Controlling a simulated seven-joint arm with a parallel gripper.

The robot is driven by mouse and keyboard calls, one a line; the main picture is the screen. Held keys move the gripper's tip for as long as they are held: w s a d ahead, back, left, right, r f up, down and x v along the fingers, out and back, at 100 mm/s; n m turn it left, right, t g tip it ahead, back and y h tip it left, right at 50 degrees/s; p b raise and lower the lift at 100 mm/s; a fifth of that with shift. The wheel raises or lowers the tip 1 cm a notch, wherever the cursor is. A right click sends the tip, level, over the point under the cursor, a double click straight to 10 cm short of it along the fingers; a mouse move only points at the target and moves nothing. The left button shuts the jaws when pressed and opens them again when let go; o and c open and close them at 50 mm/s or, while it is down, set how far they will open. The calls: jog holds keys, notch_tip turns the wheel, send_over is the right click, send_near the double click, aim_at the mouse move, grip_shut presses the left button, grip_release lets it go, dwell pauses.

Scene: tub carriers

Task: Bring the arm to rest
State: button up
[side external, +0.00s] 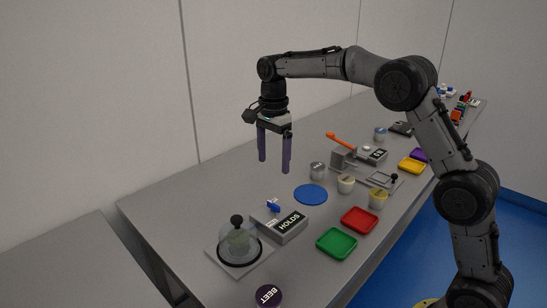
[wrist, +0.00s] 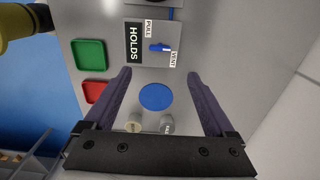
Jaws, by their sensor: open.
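My gripper (side external: 274,164) hangs above the grey table (side external: 185,197), with its two purple fingers apart and nothing between them. It also shows in the wrist view (wrist: 157,84), where a blue disc (wrist: 156,97) lies on the table below the gap between the fingers. In the side view the blue disc (side external: 310,194) is to the lower right of the fingertips. The fingers touch nothing that I can see. My arm reaches in from the right, bent over the table.
A glass dome (side external: 239,241) with a black knob and a grey box marked HOLDS (side external: 289,228) stand at the front. Green (side external: 337,243), red (side external: 360,220) and yellow (side external: 411,164) trays line the right side. Small tubs (side external: 318,171) and an orange-handled device (side external: 343,158) stand beyond the disc. The table's left part is clear.

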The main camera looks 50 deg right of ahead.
jog(key=s+a+r+n+t, duration=0.2)
jog(key=s+r+n+t, duration=0.1)
jog(key=s+r, duration=1.2)
jog(key=s+f+n+t, duration=0.1)
jog(key=s+f+n, duration=0.5)
jog(key=s, duration=0.3)
jog(key=s+f+n+t, duration=0.1)
jog(key=s+f+n, duration=0.6)
jog(key=s+n, duration=0.2)
jog(key=shift+s+a+t, duration=0.25)
jog(key=shift+s+t, duration=0.05)
